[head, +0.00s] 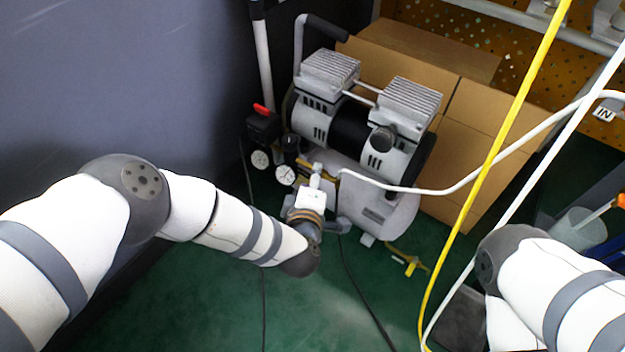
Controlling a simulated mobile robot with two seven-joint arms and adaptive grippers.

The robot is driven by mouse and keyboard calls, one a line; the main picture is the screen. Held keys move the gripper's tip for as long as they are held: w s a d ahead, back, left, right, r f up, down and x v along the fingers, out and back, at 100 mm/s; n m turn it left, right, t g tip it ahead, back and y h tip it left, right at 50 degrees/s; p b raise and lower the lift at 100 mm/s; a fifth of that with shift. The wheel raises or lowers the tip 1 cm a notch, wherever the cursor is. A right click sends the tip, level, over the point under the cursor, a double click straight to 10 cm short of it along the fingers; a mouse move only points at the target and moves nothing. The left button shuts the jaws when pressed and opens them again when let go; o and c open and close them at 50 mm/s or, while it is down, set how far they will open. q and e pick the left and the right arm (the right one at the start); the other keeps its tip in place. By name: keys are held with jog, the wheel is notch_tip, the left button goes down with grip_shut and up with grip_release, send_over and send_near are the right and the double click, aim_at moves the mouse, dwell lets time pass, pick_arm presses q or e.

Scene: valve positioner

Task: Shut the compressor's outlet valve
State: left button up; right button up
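The compressor (365,125) stands on the green floor, with two ribbed silver heads on top and a light tank (378,212) below. Two round gauges (273,166) and a red-topped black switch (262,122) are on its left side. A white hose (425,190) runs to its front left, where small brass-coloured fittings (322,163) show. My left gripper (316,176) reaches up to these fittings from my bent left wrist. The outlet valve's handle is too small and partly covered to make out. Whether the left fingers are open or touching anything is unclear. My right gripper is not visible.
Cardboard boxes (480,125) stand behind the compressor. A yellow hose (492,160) and white hoses cross the right side. A yellow fitting (409,263) hangs low by the tank. A dark wall (130,80) closes off the left. A black cable (360,285) lies on the floor.

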pick_arm(q)
jog(key=shift+s+d, duration=0.1)
jog(key=shift+d, duration=0.05)
dwell(0.4)
jog(key=o, duration=1.2)
jog(key=shift+c, duration=0.2)
jog(key=v, duration=1.2)
jog(key=shift+r, duration=0.15)
